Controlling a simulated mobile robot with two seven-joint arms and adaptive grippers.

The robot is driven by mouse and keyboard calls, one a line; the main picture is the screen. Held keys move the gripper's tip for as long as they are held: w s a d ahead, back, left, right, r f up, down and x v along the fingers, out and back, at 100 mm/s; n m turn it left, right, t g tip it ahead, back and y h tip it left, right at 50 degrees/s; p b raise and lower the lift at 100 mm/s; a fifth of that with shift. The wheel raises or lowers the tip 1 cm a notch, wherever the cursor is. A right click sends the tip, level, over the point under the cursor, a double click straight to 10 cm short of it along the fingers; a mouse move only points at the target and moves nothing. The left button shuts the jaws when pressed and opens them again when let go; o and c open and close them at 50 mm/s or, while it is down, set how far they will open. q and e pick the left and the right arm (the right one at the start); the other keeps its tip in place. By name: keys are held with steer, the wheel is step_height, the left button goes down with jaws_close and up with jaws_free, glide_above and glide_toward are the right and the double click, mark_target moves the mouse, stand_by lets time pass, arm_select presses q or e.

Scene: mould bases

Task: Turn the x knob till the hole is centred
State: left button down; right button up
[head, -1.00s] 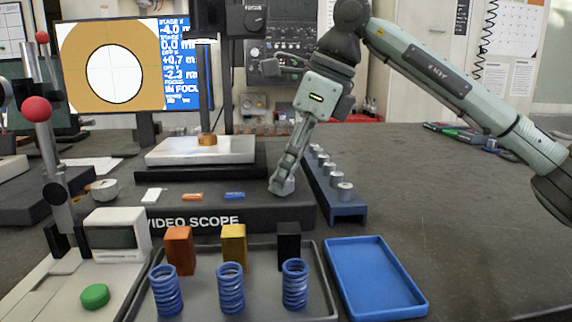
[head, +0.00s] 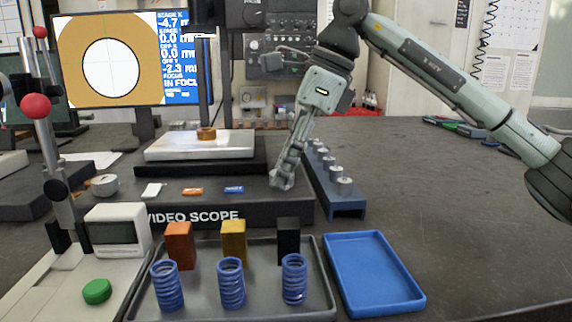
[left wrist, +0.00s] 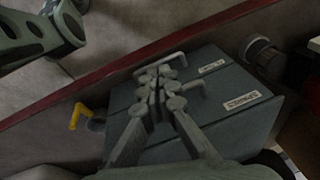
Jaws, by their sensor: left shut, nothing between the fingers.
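The video scope's base (head: 215,212) stands mid-table in the head view, with the stage plate (head: 200,147) and a copper-coloured ring part (head: 206,133) on it. The screen (head: 75,85) shows an orange field with a white round hole (head: 111,67) and cross lines through about its middle. Its readout gives stage X -4.7, an X offset of 0.0, a Y offset near -2.3, and "in focus". My right gripper (head: 282,181) points down at the base's right end, its fingers close together on the x knob, which they mostly hide. My left gripper (left wrist: 162,78) is shut and empty in the left wrist view.
A blue rack with metal cylinders (head: 345,187) stands close right of my right gripper. In front are a grey tray (head: 200,300) with springs and blocks, and an empty blue tray (head: 372,275). A red-ball lever (head: 36,106) rises at left.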

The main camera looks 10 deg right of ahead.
steer(key=shift+o, duration=1.3)
steer(key=v, duration=1.2)
steer(key=shift+a, duration=0.1)
